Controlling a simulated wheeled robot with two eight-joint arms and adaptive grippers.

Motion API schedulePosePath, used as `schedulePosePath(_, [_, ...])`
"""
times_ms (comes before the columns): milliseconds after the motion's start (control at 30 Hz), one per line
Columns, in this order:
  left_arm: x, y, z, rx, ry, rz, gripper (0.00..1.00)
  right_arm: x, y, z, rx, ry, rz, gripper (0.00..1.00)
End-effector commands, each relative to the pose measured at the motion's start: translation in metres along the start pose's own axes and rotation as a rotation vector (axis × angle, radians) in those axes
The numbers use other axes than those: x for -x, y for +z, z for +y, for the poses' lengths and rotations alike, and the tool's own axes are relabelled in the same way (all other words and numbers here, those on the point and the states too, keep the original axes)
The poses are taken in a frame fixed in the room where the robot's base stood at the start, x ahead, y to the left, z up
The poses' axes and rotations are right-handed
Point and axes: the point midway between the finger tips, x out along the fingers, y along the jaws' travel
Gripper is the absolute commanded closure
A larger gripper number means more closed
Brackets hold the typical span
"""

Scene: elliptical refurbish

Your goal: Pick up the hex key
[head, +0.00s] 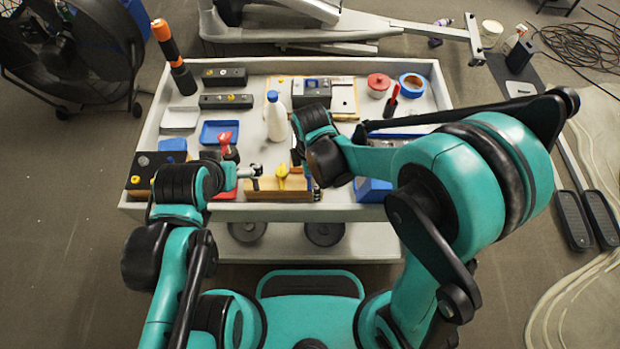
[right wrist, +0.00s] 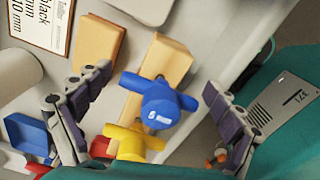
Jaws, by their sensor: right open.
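A blue T-handle hex key (right wrist: 158,98) with a pale number on its top stands upright in a wooden block (right wrist: 172,60) in the right wrist view. A yellow T-handle key (right wrist: 132,142) stands beside it in the same block. The yellow one also shows in the head view (head: 281,176), at the front of the cart. My right gripper (right wrist: 155,88) is open, with one finger on each side of the blue handle, apart from it.
The cart top (head: 250,105) is crowded. A white bottle (head: 276,117), a blue tray (head: 219,132), a red-lidded tin (head: 378,85) and a blue tape roll (head: 412,84) stand behind. A black box (head: 150,170) sits at the front left. A raised rim (head: 440,85) edges the cart.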

Motion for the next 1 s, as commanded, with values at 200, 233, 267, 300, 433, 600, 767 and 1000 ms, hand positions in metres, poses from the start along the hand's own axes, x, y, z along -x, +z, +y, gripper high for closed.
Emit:
schedulePosePath(200, [0.001,-0.001,0.000,0.000,0.000,0.000,0.00,0.001,0.000,0.000,0.000,0.000,0.000,0.44])
schedulePosePath(233, [0.001,-0.001,0.000,0.000,0.000,0.000,0.00,0.001,0.000,0.000,0.000,0.000,0.000,0.52])
schedulePosePath(267, [0.001,-0.001,0.000,0.000,0.000,0.000,0.00,0.001,0.000,0.000,0.000,0.000,0.000,0.60])
schedulePosePath(300, [0.001,-0.001,0.000,0.000,0.000,0.000,0.00,0.001,0.000,0.000,0.000,0.000,0.000,0.65])
schedulePosePath(433, [0.001,-0.001,0.000,0.000,0.000,0.000,0.00,0.001,0.000,0.000,0.000,0.000,0.000,0.65])
schedulePosePath(600, [0.001,-0.001,0.000,0.000,0.000,0.000,0.00,0.001,0.000,0.000,0.000,0.000,0.000,0.66])
schedulePosePath(767, [0.005,-0.004,0.000,0.000,0.000,0.000,0.00,0.011,0.000,0.000,0.000,0.000,0.000,0.66])
schedulePosePath(1000, [0.023,-0.016,0.000,0.000,0.000,0.000,0.00,0.062,0.000,-0.001,0.000,0.000,0.000,0.66])
